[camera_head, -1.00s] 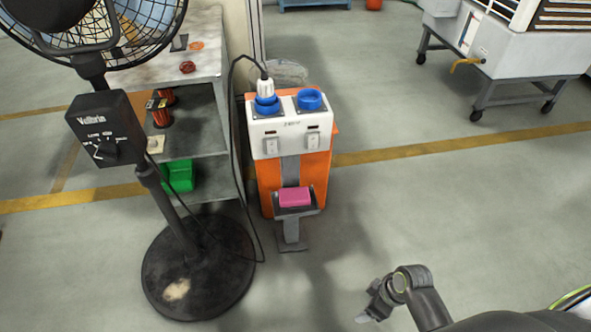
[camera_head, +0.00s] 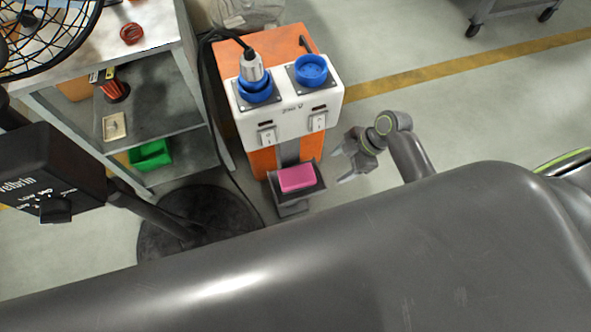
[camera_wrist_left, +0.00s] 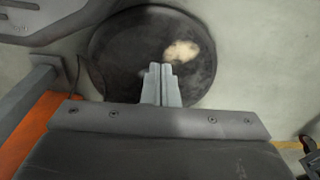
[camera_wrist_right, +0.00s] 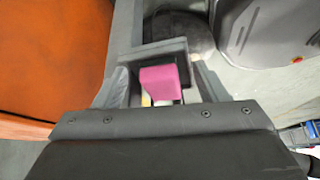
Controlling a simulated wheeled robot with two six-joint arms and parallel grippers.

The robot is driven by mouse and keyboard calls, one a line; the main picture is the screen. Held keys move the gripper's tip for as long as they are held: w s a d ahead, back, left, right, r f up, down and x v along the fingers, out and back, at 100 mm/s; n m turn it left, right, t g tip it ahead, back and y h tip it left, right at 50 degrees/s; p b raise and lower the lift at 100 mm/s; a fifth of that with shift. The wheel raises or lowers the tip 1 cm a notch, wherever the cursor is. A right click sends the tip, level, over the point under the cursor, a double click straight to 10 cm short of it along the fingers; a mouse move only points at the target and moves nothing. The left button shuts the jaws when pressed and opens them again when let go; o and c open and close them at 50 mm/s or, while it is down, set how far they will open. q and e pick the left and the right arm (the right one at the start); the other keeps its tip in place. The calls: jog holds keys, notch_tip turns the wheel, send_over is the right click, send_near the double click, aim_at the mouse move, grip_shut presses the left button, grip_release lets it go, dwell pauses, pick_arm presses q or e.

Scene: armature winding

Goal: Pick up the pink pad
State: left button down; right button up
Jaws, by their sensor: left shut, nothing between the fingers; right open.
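The pink pad (camera_head: 297,178) lies in a small grey tray (camera_head: 322,190) at the front of the orange and white machine (camera_head: 262,118). My right gripper (camera_head: 338,166) is open and empty, just right of the pad with a gap between them. In the right wrist view the pad (camera_wrist_right: 158,84) shows between the open fingers, with the tray's grey edge (camera_wrist_right: 152,53) beyond it. My left gripper (camera_wrist_left: 160,70) is shut and empty, above the fan's dark round base (camera_wrist_left: 115,55) in the left wrist view. It is hidden in the head view.
The fan's control box (camera_head: 50,175) and pole stand close at the left. A shelf unit (camera_head: 165,115) with a green bin (camera_head: 150,155) is beside the machine. A black cable (camera_head: 207,100) hangs along the machine's left side.

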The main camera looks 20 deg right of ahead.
send_near(298, 176)
jog(key=f, duration=0.2)
jog(key=a+f, duration=0.1)
jog(key=f, duration=0.1)
jog(key=shift+w+f, duration=0.15)
jog(key=shift+f, duration=0.05)
jog(key=shift+w+a, duration=0.1)
jog(key=shift+a, duration=0.55)
jog(key=b+x, duration=0.1)
jog(key=x, duration=0.3)
jog(key=shift+a+b, duration=0.15)
jog(key=shift+b, duration=0.2)
pick_arm(q)
jog(key=shift+w+d+r, duration=0.15)
jog(key=shift+d+r, duration=0.05)
jog(key=shift+r, duration=0.7)
jog(key=shift+w+d+r, duration=0.15)
jog(key=shift+d+r, duration=0.05)
jog(key=shift+r, duration=0.75)
jog(key=shift+w+d+r, duration=0.15)
jog(key=shift+d+r, duration=0.05)
jog(key=shift+r, duration=0.7)
pick_arm(e)
jog(key=shift+w+a+f, duration=0.1)
jog(key=shift+a+f, duration=0.2)
jog(key=shift+f, duration=0.2)
jog(key=c, duration=0.6)
